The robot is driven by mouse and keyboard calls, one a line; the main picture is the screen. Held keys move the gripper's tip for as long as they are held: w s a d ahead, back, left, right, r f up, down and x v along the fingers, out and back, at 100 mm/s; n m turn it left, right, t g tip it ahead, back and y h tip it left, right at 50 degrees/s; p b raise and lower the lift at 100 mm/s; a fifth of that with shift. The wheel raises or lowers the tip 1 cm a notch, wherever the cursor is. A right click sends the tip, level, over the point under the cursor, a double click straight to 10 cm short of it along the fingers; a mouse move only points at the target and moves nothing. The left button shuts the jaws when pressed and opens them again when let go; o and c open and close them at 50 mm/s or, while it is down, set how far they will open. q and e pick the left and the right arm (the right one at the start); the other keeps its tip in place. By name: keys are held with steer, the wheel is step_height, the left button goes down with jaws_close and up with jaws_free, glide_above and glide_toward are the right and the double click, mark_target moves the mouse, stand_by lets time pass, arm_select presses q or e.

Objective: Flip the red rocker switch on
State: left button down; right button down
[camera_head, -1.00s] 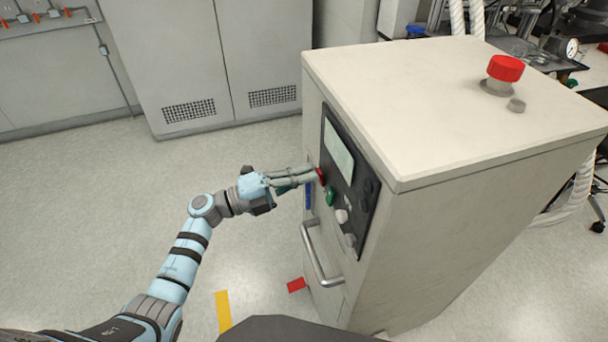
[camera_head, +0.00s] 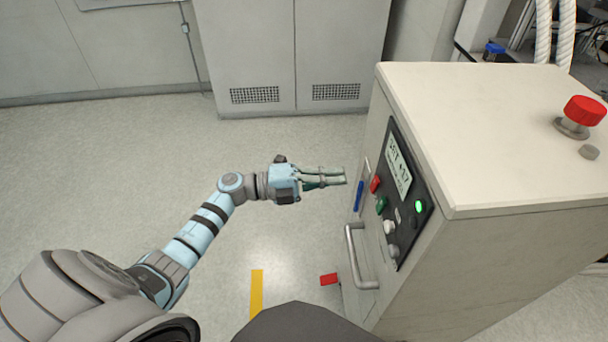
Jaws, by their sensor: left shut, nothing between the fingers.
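The red rocker switch (camera_head: 375,185) sits on the dark control panel (camera_head: 408,238) on the front of the cream cabinet. The panel's display (camera_head: 398,168) shows lit characters, and a green lamp (camera_head: 418,207) glows at its right. My left gripper (camera_head: 344,176) is shut and empty. Its fingertips point at the panel from the left, a short gap away from the red switch. My right gripper is not in view.
A green button (camera_head: 382,204) and pale knobs (camera_head: 389,226) sit below the switch. A metal handle (camera_head: 354,258) sticks out lower on the cabinet (camera_head: 480,120). A red emergency knob (camera_head: 584,110) stands on top.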

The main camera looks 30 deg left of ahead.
arm_select(q)
steer(key=s+a+r, duration=0.1)
steer(key=s+a, duration=0.3)
steer(key=a, duration=0.2)
steer(key=shift+r, duration=0.1)
